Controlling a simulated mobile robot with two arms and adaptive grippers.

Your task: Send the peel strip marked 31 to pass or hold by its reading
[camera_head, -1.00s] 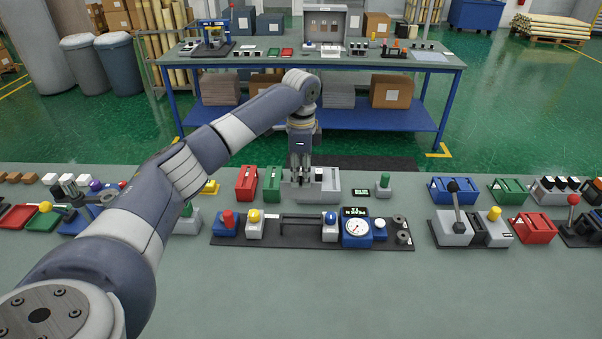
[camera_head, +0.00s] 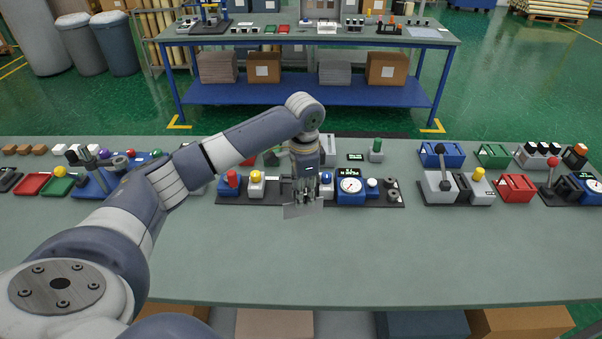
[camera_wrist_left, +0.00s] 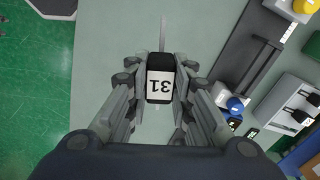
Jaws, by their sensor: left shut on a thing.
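My left gripper (camera_head: 305,194) is shut on the peel strip (camera_head: 303,210), a thin pale strip. In the left wrist view its black head with a white label reading 31 (camera_wrist_left: 160,86) sits between the fingers. The gripper holds it at the front edge of the dark tester base, and I cannot tell its exact height. The tester has a blue dial unit (camera_head: 350,190) with a small display too small to read, a red button (camera_head: 232,178) and a yellow button (camera_head: 256,177). A green slotted block (camera_head: 271,158) is mostly hidden by my arm. My right gripper is not in view.
A grey block (camera_head: 327,150) and a green-knobbed unit (camera_head: 376,150) stand behind the tester. A lever unit (camera_head: 440,182) and a red slotted block (camera_head: 516,187) stand right. The front tabletop is clear.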

